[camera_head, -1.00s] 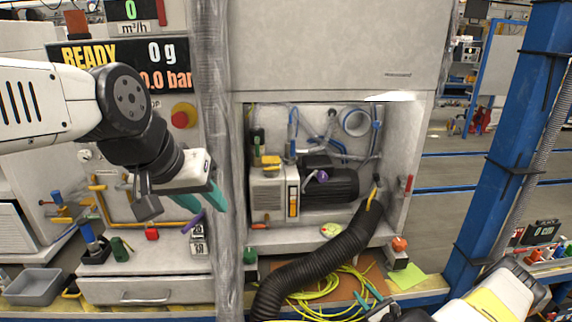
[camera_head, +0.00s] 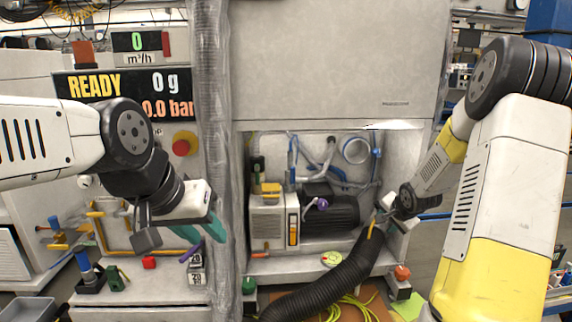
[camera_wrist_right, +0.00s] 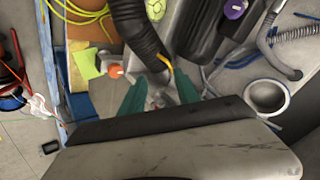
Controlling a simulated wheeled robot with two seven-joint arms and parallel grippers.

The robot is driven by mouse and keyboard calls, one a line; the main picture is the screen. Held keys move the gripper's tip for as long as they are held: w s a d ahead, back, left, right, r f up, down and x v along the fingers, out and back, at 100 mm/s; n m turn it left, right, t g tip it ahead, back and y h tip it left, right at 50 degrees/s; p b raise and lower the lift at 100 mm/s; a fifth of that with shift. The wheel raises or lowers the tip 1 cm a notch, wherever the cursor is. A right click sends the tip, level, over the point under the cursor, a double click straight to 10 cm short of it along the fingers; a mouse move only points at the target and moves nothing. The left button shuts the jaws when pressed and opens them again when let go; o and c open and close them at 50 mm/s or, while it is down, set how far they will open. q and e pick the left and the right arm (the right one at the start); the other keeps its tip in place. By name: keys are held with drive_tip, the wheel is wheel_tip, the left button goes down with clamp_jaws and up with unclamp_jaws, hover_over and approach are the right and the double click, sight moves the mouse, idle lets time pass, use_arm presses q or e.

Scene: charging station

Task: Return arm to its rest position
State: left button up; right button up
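My left gripper (camera_head: 202,232) hangs in front of the station's left panel, its two teal fingertips apart with nothing between them. My right arm (camera_head: 515,190) rises on the right of the head view and bends down toward the cabinet opening. My right gripper (camera_head: 384,210) is near the upper end of the black corrugated hose (camera_head: 345,272); its fingers are hard to make out there. In the right wrist view, its teal fingers (camera_wrist_right: 158,95) are spread apart, with the hose (camera_wrist_right: 135,25) and its yellow strip (camera_wrist_right: 163,62) beyond them. I cannot tell whether they touch anything.
A pump with a black motor (camera_head: 330,212) sits in the open cabinet. A plastic-wrapped column (camera_head: 216,120) stands beside my left gripper. An orange-topped grey part (camera_head: 402,274) and yellow cable (camera_head: 345,310) lie below. A blue post (camera_head: 548,16) stands at the upper right.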

drive_tip(key=s+a+r+n+g, duration=0.1)
drive_tip(key=s+a+r+n, duration=0.4)
drive_tip(key=s+r, duration=0.45)
drive_tip(key=s+a+r+n, duration=0.2)
drive_tip(key=s+a+r, duration=0.55)
drive_tip(key=s, duration=0.25)
drive_tip(key=s+a+r+n+g+y, duration=0.1)
drive_tip(key=s+a+n, duration=0.3)
drive_tip(key=s, duration=0.8)
drive_tip(key=shift+a+r+y, duration=0.35)
drive_tip(key=shift+a+y, duration=0.05)
drive_tip(key=shift+y, duration=0.3)
